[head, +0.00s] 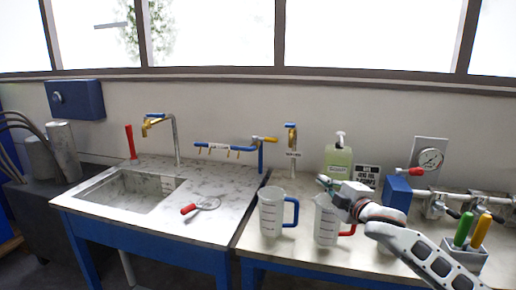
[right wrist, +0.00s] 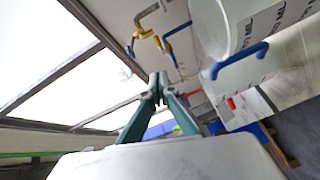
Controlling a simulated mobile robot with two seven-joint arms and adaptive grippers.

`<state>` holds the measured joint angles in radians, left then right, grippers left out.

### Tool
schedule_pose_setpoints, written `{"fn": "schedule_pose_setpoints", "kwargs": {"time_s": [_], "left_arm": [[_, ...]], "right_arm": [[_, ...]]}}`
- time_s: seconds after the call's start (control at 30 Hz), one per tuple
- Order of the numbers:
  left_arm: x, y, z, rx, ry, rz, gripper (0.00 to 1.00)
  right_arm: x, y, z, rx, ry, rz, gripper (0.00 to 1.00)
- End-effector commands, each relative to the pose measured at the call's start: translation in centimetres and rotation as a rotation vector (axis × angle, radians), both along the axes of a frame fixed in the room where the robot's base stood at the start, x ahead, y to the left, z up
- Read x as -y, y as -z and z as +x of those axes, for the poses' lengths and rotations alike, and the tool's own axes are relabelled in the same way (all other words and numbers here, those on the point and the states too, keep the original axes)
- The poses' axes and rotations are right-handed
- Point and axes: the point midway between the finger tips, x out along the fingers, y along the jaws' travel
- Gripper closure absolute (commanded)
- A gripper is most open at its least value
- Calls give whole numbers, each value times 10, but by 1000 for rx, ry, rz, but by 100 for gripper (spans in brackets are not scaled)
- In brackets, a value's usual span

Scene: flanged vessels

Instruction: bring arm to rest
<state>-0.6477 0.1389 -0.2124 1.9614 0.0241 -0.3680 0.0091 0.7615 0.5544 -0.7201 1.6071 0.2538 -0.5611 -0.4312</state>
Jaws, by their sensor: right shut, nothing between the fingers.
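My right gripper (head: 326,184) is shut and empty. It is raised above the right-hand counter, in front of the soap bottle and over the red-handled jug as the head view shows it. In the right wrist view its fingers (right wrist: 158,84) meet at the tips with nothing between them. My right arm comes in from the lower right of the head view. My left gripper does not show in either view.
A jug with a blue handle (head: 271,212) and a jug with a red handle (head: 326,222) stand on the counter. A green soap bottle (head: 338,162), a blue box (head: 397,194) and a holder with coloured handles (head: 466,254) are nearby. A sink (head: 128,191) is at left.

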Motion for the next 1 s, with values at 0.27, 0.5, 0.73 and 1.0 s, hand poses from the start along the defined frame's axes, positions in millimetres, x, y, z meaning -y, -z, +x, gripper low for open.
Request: {"fn": "schedule_pose_setpoints", "kwargs": {"time_s": [0.27,0.5,0.73,1.0], "left_arm": [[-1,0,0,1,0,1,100],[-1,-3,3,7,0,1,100],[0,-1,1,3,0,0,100],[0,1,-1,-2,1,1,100]], "right_arm": [[-29,93,-46,-134,-26,156,100],[-49,188,-112,-290,-11,353,100],[-53,276,-199,-455,65,570,100],[-37,359,-316,-628,230,793,100]]}}
